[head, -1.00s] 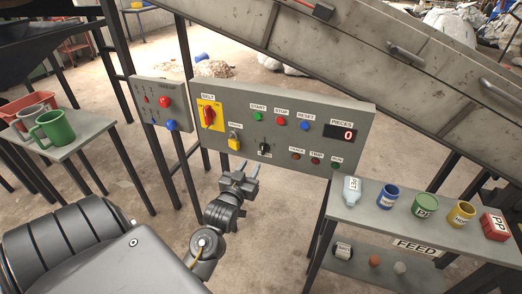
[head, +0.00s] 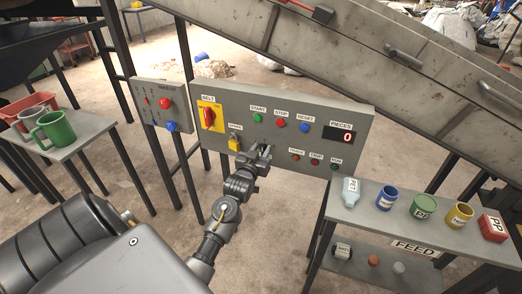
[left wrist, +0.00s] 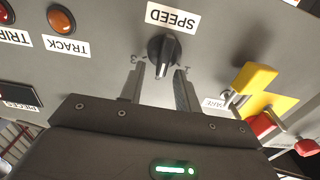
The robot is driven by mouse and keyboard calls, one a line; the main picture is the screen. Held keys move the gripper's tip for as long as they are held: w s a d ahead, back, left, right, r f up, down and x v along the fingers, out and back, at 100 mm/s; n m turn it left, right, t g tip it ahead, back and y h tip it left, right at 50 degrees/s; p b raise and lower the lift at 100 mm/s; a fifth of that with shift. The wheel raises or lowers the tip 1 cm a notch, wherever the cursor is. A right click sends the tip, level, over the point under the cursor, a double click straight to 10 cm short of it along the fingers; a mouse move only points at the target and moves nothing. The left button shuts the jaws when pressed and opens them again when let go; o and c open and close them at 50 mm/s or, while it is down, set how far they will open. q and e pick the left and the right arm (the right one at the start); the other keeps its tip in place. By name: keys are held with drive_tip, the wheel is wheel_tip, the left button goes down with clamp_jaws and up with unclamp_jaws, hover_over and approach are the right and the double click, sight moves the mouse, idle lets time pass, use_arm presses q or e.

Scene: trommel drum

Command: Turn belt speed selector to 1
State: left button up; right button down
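The belt speed selector is a black knob (left wrist: 163,50) under a SPEED label (left wrist: 172,17) in the left wrist view, where the panel looks upside down. Small marks surround it, and I cannot tell which number it points to. My left gripper (left wrist: 161,88) is open and empty. Its two fingers reach toward the knob, one on each side, with the tips just short of or beside it; contact is not clear. In the head view my left gripper (head: 258,152) is at the lower middle of the grey control panel (head: 345,105) and hides the knob. My right gripper is not in view.
A yellow padlock (head: 235,144) and the red BELT switch (head: 209,116) are left of the gripper. Several lamps and the START, STOP and RESET buttons are close by. A feed table (head: 345,208) with containers stands at right, a side table with mugs (head: 55,130) at left.

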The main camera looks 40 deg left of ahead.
use_arm(q)
clamp_jaws()
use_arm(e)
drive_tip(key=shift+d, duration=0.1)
